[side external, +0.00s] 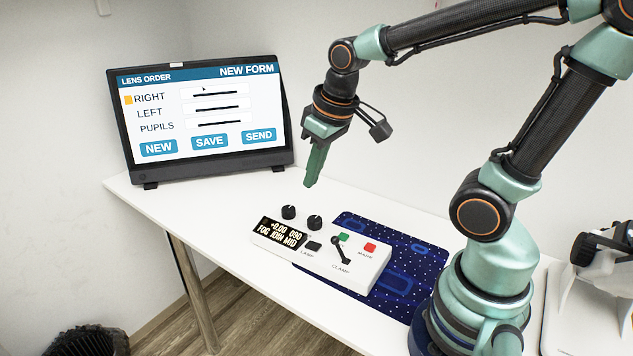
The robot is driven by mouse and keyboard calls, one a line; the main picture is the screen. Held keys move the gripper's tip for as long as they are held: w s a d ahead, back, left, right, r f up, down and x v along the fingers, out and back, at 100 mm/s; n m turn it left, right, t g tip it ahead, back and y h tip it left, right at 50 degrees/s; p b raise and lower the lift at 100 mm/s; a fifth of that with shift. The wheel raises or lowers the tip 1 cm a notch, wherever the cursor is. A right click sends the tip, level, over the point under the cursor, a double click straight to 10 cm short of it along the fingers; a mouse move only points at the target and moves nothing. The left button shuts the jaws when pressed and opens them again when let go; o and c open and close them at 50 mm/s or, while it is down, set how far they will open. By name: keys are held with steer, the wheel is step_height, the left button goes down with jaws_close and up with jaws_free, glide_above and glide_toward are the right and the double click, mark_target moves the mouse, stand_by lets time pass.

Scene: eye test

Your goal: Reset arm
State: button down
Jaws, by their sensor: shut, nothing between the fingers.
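My gripper (311,180) is shut and empty, pointing down in the air above the white table (220,205). It hangs to the right of the monitor and, in the picture, above the control box. The white control box (349,279) lies on the table with two black knobs, a lever, a green button, a red button and a small display reading "+0.00 090 FOG JOIN MID". The monitor (205,118) stands at the back left and shows a "LENS ORDER" form with NEW, SAVE and SEND buttons.
A dark blue patterned mat (425,262) lies under part of the control box and beside my base. A white device (600,280) with a black knob stands at the right edge. A black bin (88,341) is on the floor at lower left. The table's left side is clear.

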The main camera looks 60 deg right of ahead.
steer(key=s+r+t, duration=0.1)
steer(key=r, duration=0.1)
steer(key=s+a+r+t, duration=0.1)
steer(key=s, duration=0.1)
steer(key=shift+a+r, duration=0.1)
steer(key=shift+r, duration=0.25)
